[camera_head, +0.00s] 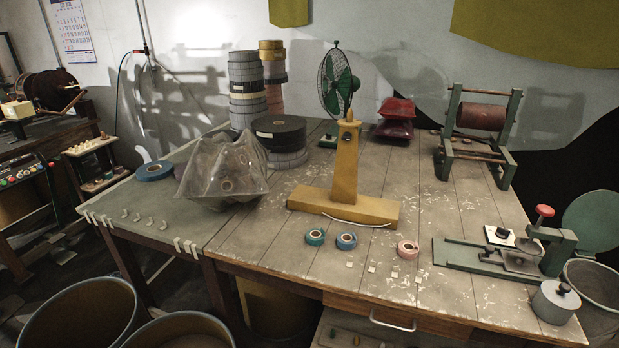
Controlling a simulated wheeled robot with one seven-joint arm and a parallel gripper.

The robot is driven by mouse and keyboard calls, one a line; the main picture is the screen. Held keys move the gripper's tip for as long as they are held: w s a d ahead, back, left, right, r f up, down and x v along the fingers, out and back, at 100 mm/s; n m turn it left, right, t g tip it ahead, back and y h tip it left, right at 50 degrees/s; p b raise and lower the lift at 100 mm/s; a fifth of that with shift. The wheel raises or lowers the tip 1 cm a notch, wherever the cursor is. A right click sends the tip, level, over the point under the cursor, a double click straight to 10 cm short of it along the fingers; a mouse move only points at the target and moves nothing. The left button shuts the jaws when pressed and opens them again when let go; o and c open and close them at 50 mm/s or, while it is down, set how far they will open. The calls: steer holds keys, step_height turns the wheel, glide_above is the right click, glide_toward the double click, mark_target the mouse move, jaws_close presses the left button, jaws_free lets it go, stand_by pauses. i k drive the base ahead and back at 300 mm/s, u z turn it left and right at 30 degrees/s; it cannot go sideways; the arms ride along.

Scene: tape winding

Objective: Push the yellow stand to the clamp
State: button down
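The yellow stand (344,185) stands upright near the middle of the wooden table, on a wide flat yellow base. The clamp appears to be the dark green device with a red knob (544,211) and a flat green base (465,256) at the table's right front. My gripper is not in view.
Small tape rolls (346,241) lie in front of the stand, with a pink roll (408,249) between stand and clamp. A clear plastic bag (226,177) and stacked rolls (246,90) stand to the left. A green frame with a roller (481,118) is at the back right.

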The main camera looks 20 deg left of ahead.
mark_target(343, 202)
steer(key=i, duration=0.95)
steer(key=u, duration=1.9)
